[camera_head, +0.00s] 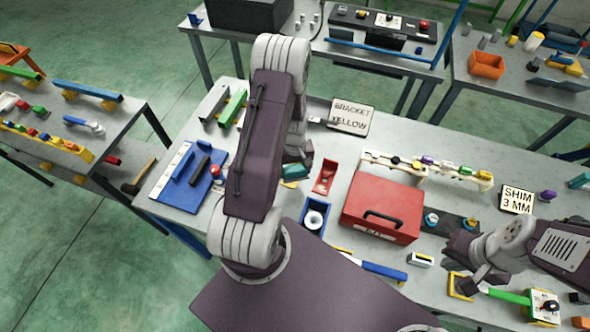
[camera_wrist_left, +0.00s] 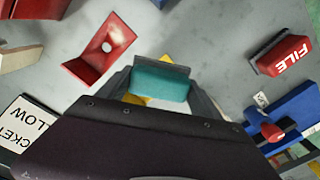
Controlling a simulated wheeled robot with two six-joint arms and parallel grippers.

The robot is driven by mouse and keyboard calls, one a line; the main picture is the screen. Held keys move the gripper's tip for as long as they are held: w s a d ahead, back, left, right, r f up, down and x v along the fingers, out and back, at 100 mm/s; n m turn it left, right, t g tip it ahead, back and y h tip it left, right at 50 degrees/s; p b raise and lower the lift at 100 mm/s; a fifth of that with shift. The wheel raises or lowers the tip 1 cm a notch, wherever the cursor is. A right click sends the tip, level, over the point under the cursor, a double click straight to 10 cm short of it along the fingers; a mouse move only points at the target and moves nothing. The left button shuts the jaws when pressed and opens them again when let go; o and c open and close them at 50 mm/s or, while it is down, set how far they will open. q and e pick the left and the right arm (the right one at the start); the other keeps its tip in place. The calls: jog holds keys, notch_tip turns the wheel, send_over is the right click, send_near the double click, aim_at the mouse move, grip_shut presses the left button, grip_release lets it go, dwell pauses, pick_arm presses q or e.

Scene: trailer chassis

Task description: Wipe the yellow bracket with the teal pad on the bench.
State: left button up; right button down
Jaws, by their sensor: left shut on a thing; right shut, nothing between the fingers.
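My left gripper (camera_wrist_left: 160,88) is shut on the teal pad (camera_wrist_left: 160,83). In the head view the pad (camera_head: 296,171) shows just past my left arm, low over the bench (camera_head: 335,200). In the left wrist view, parts of the yellow bracket (camera_wrist_left: 136,100) show beneath and beside the pad; the pad and gripper hide most of it. I cannot tell whether pad and bracket touch. My right gripper (camera_head: 468,284) is shut and empty over the bench's right part, near a yellow-edged piece.
A red bracket (camera_head: 325,178) and a blue bin (camera_head: 313,219) stand close to the pad. A red toolbox (camera_head: 383,208) is to the right. A "BRACKET YELLOW" sign (camera_head: 351,117) stands behind. A red block marked FILE (camera_wrist_left: 287,57) and a blue fixture (camera_wrist_left: 295,115) lie nearby.

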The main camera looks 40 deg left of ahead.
aim_at(295, 168)
pick_arm(q)
jog(key=shift+r, duration=0.4)
pick_arm(e)
jog(key=shift+r, duration=0.3)
pick_arm(q)
notch_tip(295, 168, up, 3)
jog(key=p, duration=0.2)
jog(key=shift+p, duration=0.3)
pick_arm(e)
notch_tip(295, 168, up, 2)
jog(key=shift+r, duration=0.2)
